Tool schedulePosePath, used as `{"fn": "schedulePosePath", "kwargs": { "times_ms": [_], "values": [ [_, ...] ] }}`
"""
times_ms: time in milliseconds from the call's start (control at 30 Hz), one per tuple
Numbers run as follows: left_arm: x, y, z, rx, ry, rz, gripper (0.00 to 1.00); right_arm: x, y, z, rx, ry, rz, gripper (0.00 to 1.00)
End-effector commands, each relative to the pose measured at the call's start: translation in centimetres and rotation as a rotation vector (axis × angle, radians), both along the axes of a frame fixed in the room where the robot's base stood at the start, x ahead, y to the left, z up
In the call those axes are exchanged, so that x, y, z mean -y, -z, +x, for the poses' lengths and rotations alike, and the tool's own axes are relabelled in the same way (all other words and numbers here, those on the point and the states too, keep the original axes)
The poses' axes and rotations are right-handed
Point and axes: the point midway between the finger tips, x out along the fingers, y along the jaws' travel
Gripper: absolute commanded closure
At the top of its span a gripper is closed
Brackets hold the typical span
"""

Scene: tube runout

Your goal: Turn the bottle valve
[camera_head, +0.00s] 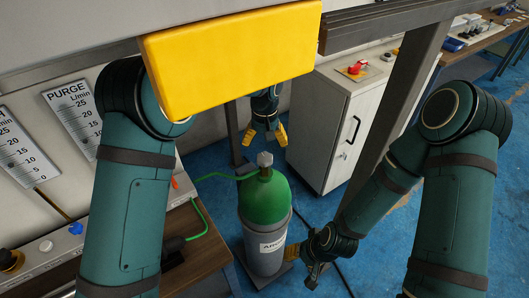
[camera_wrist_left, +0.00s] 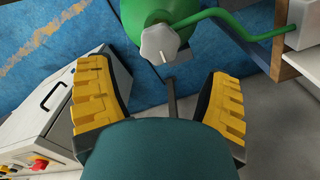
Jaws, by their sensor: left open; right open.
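The gas bottle (camera_head: 264,206) stands upright on the floor, with a green shoulder and a grey, labelled body. Its pale valve knob (camera_head: 265,159) is on top, with a green hose leaving to the left. My left gripper (camera_head: 266,134) is open and empty just behind the knob. In the left wrist view, the knob (camera_wrist_left: 160,43) lies beyond the open yellow fingers of the left gripper (camera_wrist_left: 158,90), apart from them. My right gripper (camera_head: 302,262) is beside the bottle's lower right side, low down. Whether it touches the bottle is unclear.
A large yellow block (camera_head: 232,55) hides part of my left arm. A bench (camera_head: 197,232) with flow gauges (camera_head: 75,115) stands left. A white cabinet (camera_head: 325,120) with a red switch is behind right. A grey post (camera_head: 400,85) rises right. Blue floor (camera_head: 222,172) is partly free.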

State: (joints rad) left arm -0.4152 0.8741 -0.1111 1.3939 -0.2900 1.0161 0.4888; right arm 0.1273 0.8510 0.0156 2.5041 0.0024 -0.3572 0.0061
Motion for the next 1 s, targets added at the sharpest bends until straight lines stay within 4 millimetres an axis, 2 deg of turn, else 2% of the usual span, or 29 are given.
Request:
{"fn": "schedulePosePath", "kwargs": {
  "times_ms": [33, 100, 300, 567, 667, 1000],
  "values": [
    [0.0, 1.0, 0.0, -0.001, 0.0, 0.0, 0.2, 0.0, 0.8, -0.1, -0.003, -0.002, 0.0, 0.53],
    [0.0, 1.8, 0.0, -0.001, 0.0, 0.0, 0.2, 0.0, 1.4, -0.3, -0.007, -0.005, 0.002, 0.53],
    [0.0, 4.0, 0.0, -0.001, -0.001, -0.001, 0.2, -0.1, 2.9, -0.6, -0.014, -0.012, 0.003, 0.53],
    [0.0, 6.8, 0.0, -0.001, -0.001, -0.001, 0.2, 0.0, 5.2, -0.2, -0.003, -0.009, 0.001, 0.53],
    [0.0, 6.2, 0.0, 0.0, -0.001, -0.001, 0.2, 0.0, 4.7, -0.2, -0.004, -0.009, 0.001, 0.53],
    [0.0, 6.4, 0.0, 0.001, -0.001, -0.002, 0.2, -0.1, 4.5, -0.2, -0.004, -0.009, 0.001, 0.53]
  ]
}}
